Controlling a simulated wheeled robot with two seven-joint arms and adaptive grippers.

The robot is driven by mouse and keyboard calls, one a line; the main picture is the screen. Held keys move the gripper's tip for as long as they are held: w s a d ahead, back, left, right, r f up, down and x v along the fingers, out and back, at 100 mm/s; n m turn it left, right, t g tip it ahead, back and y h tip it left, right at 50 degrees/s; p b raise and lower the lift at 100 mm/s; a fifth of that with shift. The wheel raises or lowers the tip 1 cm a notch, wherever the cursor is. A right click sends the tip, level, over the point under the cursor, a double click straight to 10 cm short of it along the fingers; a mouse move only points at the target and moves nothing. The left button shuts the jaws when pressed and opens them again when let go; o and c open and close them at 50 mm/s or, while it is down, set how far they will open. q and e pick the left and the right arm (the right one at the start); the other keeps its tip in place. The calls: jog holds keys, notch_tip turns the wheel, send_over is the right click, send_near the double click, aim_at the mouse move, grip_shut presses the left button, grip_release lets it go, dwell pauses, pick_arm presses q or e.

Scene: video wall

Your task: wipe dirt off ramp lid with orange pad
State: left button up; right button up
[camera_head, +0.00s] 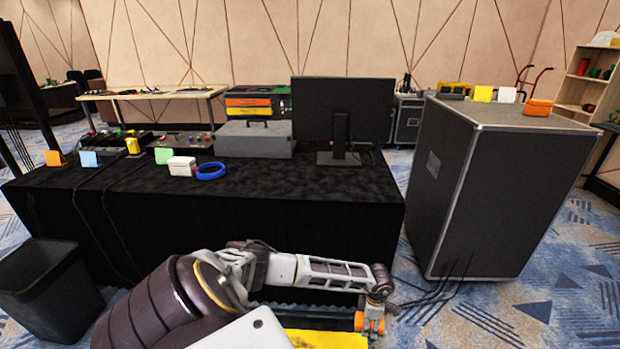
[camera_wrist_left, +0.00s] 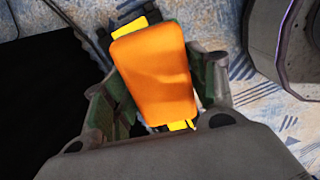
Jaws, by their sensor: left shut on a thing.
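The orange pad (camera_wrist_left: 155,72) is between the green-sided fingers of my left gripper (camera_wrist_left: 162,92), which is shut on it. In the head view my left gripper (camera_head: 374,300) points down at the bottom, right of centre, with a little of the orange pad (camera_head: 375,326) showing. A yellow surface, seemingly the ramp lid (camera_head: 322,340), lies low at the bottom edge, left of the pad and mostly cut off. Yellow parts also show beyond the pad in the wrist view. I cannot tell whether pad and lid touch. No dirt can be made out. My right gripper is not in view.
A black-draped table (camera_head: 260,195) with a monitor (camera_head: 345,112) and a grey case (camera_head: 253,138) stands ahead. A tall black case (camera_head: 495,180) stands at right, a black bin (camera_head: 48,290) at left. Cables lie on the carpet beside the tall case.

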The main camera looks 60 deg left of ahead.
pick_arm(q)
jog(key=s+a+f+n+b, duration=0.3)
jog(key=a+f+n+b, duration=0.2)
jog(key=a+f+n, duration=0.2)
jog(key=s+a+f+n+b, duration=0.4)
jog(key=a+f+n+b, duration=0.1)
jog(key=f+n, duration=0.7)
jog(key=s+a+f+n+b, duration=0.3)
jog(key=a+f+n+b, duration=0.2)
jog(key=a+f+n, duration=0.3)
notch_tip(320, 180, down, 5)
jog(key=shift+s+a+r+n, duration=0.1)
jog(key=shift+s+a+n, duration=0.25)
jog(key=shift+n, duration=0.45)
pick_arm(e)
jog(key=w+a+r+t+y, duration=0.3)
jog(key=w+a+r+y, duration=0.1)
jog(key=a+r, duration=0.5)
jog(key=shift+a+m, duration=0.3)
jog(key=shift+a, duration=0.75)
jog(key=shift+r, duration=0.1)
pick_arm(q)
jog(key=shift+d, duration=0.1)
